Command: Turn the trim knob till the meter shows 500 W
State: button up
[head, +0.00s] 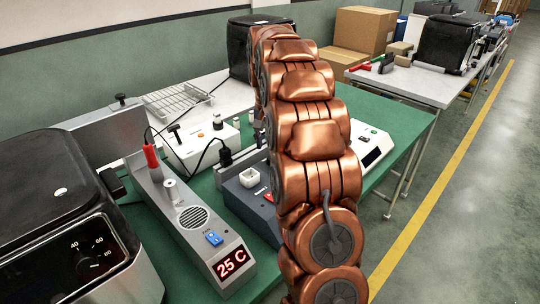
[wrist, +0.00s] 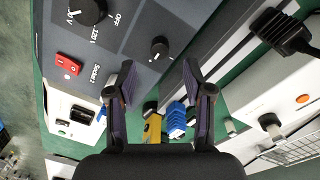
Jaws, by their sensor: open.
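My gripper (wrist: 154,78) is open and empty in the wrist view, one finger on each side. A small black knob (wrist: 159,47), probably the trim knob, is on a dark grey panel (wrist: 190,20) beyond the fingertips, roughly between them and apart from them. A larger black knob (wrist: 88,10) with "OFF" and "120 V" marks is on the same panel. A white unit with a dark window (wrist: 82,115), possibly the meter, is at the left; no reading is legible. In the head view the grey box (head: 240,200) shows partly; my arm hides its knobs and my gripper.
Yellow (wrist: 152,128) and blue (wrist: 177,120) items lie below, between the fingers. A black plug (wrist: 283,30) with a cable is at right. A heater unit (head: 228,262) reads 25 C; a black fryer (head: 45,200) stands left.

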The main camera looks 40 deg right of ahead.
jog(key=shift+s+f+p, duration=0.1)
jog(key=shift+f+p, duration=0.3)
jog(key=shift+f, duration=2.25)
jog(key=shift+c, duration=0.2)
grip_shut()
